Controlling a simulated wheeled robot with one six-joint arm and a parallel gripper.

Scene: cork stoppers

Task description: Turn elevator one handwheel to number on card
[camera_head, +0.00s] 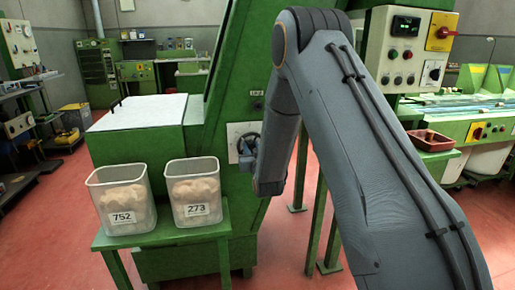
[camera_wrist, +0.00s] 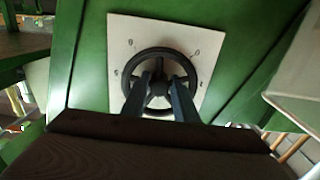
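The black handwheel (camera_head: 248,143) is on a white plate (camera_head: 233,133) on the side of the green machine. In the wrist view the handwheel (camera_wrist: 160,52) faces me, and its plate (camera_wrist: 122,35) carries small marks around the rim that are too blurred to read fully. My gripper (camera_wrist: 161,80) points at the wheel, with its two dark fingers apart on either side of the hub. I cannot tell whether they touch it. In the head view my arm hides the gripper's fingers. I cannot single out a number card.
Two clear bins labelled 752 (camera_head: 122,217) and 273 (camera_head: 197,212) stand on a green stand (camera_head: 185,233) left of the wheel. A control box (camera_head: 405,50) and a red tray (camera_head: 431,140) are at right. Red floor is open at left.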

